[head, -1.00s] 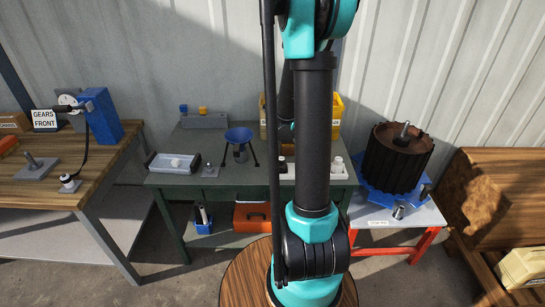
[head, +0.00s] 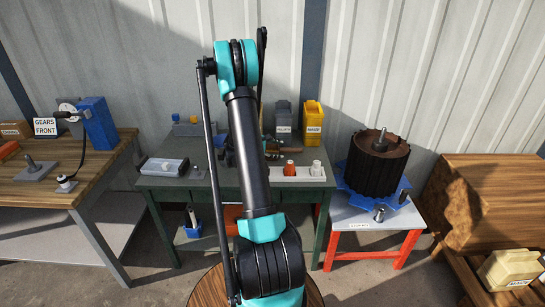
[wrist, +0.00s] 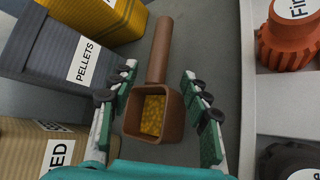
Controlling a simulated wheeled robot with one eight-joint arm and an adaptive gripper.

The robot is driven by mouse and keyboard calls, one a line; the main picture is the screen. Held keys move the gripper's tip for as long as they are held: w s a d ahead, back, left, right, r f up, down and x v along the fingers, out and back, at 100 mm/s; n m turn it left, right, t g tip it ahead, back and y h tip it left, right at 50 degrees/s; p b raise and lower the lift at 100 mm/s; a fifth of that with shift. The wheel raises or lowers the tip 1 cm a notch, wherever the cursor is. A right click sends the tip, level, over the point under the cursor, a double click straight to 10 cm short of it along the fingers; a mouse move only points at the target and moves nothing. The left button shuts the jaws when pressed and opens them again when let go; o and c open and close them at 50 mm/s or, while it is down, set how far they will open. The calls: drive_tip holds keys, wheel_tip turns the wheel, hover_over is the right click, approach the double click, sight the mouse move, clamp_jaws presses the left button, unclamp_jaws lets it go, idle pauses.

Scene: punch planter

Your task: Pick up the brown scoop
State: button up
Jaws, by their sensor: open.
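The brown scoop (wrist: 160,48) lies on the grey table top in the wrist view, its handle pointing up the picture. Its square cup holds yellow grains (wrist: 152,115). My gripper (wrist: 160,78) is open, with one finger on the left and one on the right of the scoop's cup. I see gaps between both fingers and the cup, so the fingers do not grip it. In the head view my arm hides most of the gripper and the scoop.
In the wrist view, a grey PELLETS bin (wrist: 50,50), a yellow bin (wrist: 115,18) and a tan bin (wrist: 30,140) stand close on the left. A white tray (wrist: 246,95) with an orange-capped container (wrist: 287,42) and a dark-capped one (wrist: 290,160) is close on the right.

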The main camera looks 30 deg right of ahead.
sight(285, 149)
drive_tip(key=x, duration=0.5)
drive_tip(key=shift+d+r, duration=0.15)
drive_tip(key=shift+c, duration=0.4)
clamp_jaws()
